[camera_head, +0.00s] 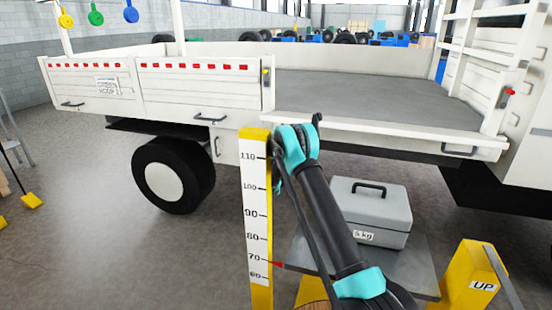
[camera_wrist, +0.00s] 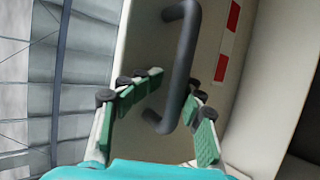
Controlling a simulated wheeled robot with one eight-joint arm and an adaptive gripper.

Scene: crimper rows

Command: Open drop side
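The white truck bed has side panels facing me. Two of them, the left panel (camera_head: 95,72) and the middle panel (camera_head: 195,95), stand upright with red-and-white strips and dark handles. To the right, a low white edge (camera_head: 400,130) with a handle (camera_head: 460,152) borders the open grey bed floor; I cannot tell how that panel stands. In the wrist view, a dark bar handle (camera_wrist: 182,65) sits on a pale panel beside a red-and-white strip (camera_wrist: 228,45). My gripper (camera_wrist: 172,92) is open, its fingers on either side of the handle's lower end; contact is unclear. In the head view my arm hides the gripper.
A yellow post with a height scale (camera_head: 256,215) stands close left of my arm. A grey "5 kg" box (camera_head: 372,212) rests on a platform to its right. A yellow "UP" block (camera_head: 472,280) is at lower right. Latches show on the posts (camera_head: 266,78) and (camera_head: 507,92).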

